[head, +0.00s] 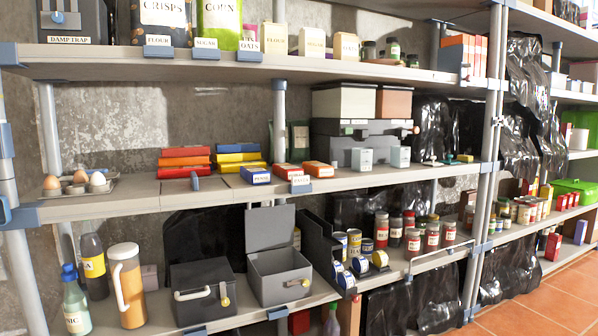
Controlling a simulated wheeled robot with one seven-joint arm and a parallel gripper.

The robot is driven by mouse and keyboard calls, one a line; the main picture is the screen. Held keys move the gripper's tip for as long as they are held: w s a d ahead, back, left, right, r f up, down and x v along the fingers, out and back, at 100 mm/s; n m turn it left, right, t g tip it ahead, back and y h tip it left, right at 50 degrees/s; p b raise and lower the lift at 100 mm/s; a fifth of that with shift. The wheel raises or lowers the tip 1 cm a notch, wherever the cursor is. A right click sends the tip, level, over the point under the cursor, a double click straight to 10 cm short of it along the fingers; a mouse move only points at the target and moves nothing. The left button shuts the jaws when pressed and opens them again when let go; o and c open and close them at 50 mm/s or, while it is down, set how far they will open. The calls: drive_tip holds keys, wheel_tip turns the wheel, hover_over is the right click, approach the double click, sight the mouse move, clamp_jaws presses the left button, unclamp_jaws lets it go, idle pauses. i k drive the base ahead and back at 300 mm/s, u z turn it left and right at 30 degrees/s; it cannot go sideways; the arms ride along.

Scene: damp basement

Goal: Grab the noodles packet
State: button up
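No packet can be read as noodles in the head view. Small flat packets lie on the middle shelf (130,196). A stack of red and orange packets (185,157) stands left of a stack of yellow, red and blue ones (238,158). In front lie a blue-and-yellow packet (255,175), a red packet (287,171) and an orange-red packet (319,169). Their print is too small to read. My gripper is not in view.
Eggs in a tray (80,185) sit at the shelf's left end. Dark boxes (362,140) stand right of the packets. A tall orange jug (127,285), an open grey box (280,270) and several jars (432,237) fill the lower shelf. Orange tiled floor (540,305) is clear at lower right.

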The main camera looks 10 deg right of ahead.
sight(316, 169)
drive_tip(key=z, duration=0.3)
drive_tip(key=i, duration=0.95)
drive_tip(key=z, duration=0.1)
